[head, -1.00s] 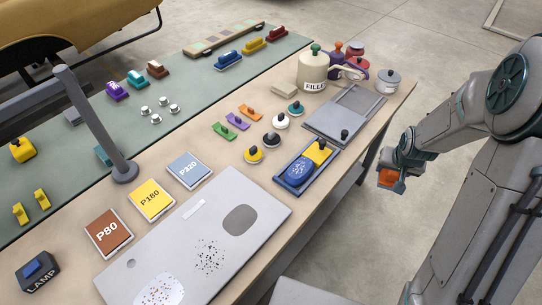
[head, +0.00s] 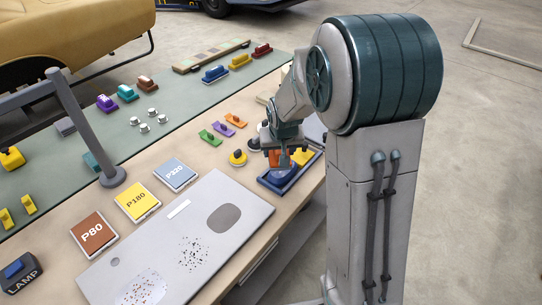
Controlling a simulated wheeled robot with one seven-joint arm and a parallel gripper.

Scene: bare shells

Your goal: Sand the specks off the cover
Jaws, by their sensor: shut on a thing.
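The cover is a flat light-grey panel (head: 165,235) on the bench in the head view. It has a cluster of dark specks (head: 193,253), a pale patch with coloured specks (head: 142,288) near its front edge, and a smooth darker oval (head: 223,218). Sheets marked P80 (head: 93,234), P180 (head: 138,203) and P220 (head: 175,174) lie behind it. My gripper (head: 282,162) points down over the blue tray (head: 266,187). It appears shut on the blue oval block (head: 281,175) in that tray; the arm and fingers hide the exact contact.
A grey post (head: 112,177) stands behind the sheets. A lamp switch box (head: 22,271) is at the lower left. Small handled blocks, such as a green one (head: 210,138) and a yellow one (head: 238,158), stand close left of the tray. My arm hides the bench's far right.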

